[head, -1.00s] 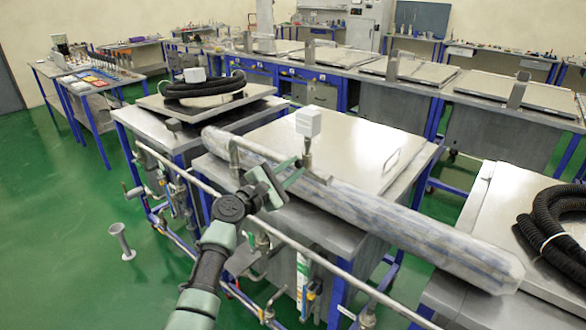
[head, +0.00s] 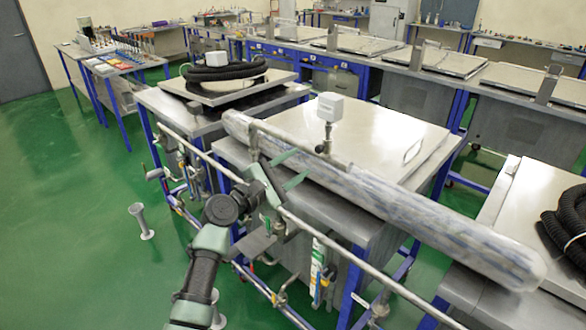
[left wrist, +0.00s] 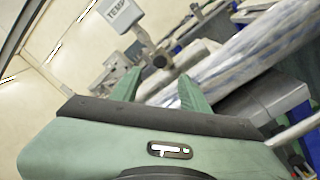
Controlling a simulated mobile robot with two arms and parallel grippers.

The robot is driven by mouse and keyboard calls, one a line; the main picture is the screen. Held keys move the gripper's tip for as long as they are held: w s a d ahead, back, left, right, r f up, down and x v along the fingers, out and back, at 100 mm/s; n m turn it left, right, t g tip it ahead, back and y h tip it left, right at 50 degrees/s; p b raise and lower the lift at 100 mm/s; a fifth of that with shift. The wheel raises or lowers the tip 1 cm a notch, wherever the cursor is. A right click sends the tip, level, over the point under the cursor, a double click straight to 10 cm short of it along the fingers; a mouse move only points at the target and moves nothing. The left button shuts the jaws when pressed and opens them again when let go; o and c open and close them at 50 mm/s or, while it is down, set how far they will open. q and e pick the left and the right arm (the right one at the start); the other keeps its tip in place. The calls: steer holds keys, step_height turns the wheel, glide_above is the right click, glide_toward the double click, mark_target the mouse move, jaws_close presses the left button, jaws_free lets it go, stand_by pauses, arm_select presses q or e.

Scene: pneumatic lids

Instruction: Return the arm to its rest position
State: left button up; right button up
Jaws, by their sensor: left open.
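My left gripper (head: 290,169) is open and empty in the head view. Its two green fingers stand apart in front of the long plastic-wrapped roll (head: 390,205), which lies across the front of the middle metal bench. In the left wrist view the green fingers (left wrist: 158,92) also stand apart with nothing between them, and the wrapped roll (left wrist: 255,60) shows beyond them. My left arm reaches up from the bottom of the head view. I cannot tell whether the fingers touch the pipe or roll. My right gripper is not in view.
A grey pipe with a white sensor box (head: 330,106) stands by the roll; the box also shows in the left wrist view (left wrist: 121,12). A long rail (head: 335,258) runs along the bench fronts. Black hoses (head: 222,70) lie on the left bench. Green floor (head: 70,230) is open at left.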

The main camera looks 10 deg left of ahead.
arm_select(q)
steer(key=shift+s+a, duration=0.25)
steer(key=shift+s, duration=0.15)
